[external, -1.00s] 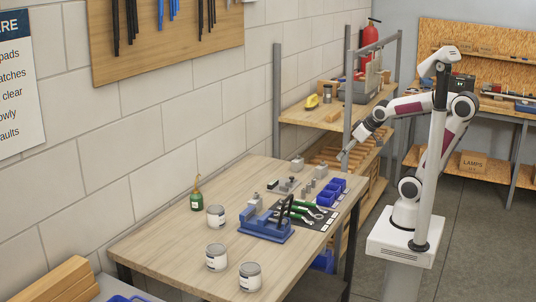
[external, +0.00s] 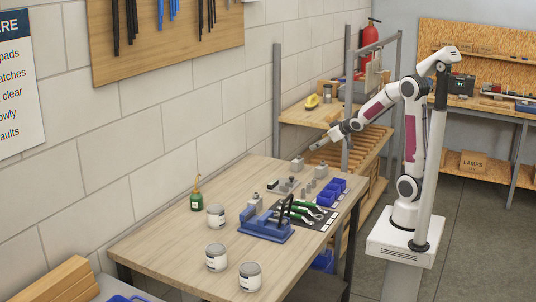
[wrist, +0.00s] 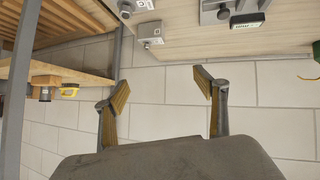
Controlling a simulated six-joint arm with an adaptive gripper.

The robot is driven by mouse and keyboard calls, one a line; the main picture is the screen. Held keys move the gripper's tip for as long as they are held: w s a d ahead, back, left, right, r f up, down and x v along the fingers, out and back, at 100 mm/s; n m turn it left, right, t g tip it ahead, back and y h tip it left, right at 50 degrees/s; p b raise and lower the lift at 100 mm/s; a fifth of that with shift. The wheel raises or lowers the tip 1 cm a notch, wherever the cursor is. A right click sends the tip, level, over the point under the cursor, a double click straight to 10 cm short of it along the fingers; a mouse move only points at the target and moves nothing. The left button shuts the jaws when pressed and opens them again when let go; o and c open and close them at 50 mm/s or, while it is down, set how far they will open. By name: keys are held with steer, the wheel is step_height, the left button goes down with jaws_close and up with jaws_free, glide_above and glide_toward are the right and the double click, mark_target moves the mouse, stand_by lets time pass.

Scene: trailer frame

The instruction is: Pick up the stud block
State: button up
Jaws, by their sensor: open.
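My gripper (external: 314,147) is open and empty, in the air near the far end of the workbench. Its two fingers (wrist: 162,78) are spread wide in the wrist view, with only wall between them. A small grey block (external: 297,164) stands at the bench's far edge, below and left of my gripper. A grey labelled block (wrist: 150,35) shows at the bench edge in the wrist view, beyond the fingertips. A grey plate with upright parts (external: 287,184) lies nearby and is partly visible in the wrist view (wrist: 233,18). I cannot tell which grey piece is the stud block.
Cans (external: 216,257) and a green bottle (external: 196,194) stand nearer. A shelf rack (external: 347,140) stands beyond. The block wall borders the bench.

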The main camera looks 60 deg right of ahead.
steer(key=w+d+f+t+y, duration=0.1)
steer(key=w+d+f, duration=0.3)
steer(key=d+f, duration=0.1)
steer(key=t+y, duration=0.2)
glide_toward(297, 159)
steer(key=shift+f+n, duration=0.3)
steer(key=shift+w, duration=0.15)
steer(key=shift+x, duration=1.15)
steer(key=shift+x, duration=2.65)
steer(key=shift+a+r, duration=0.1)
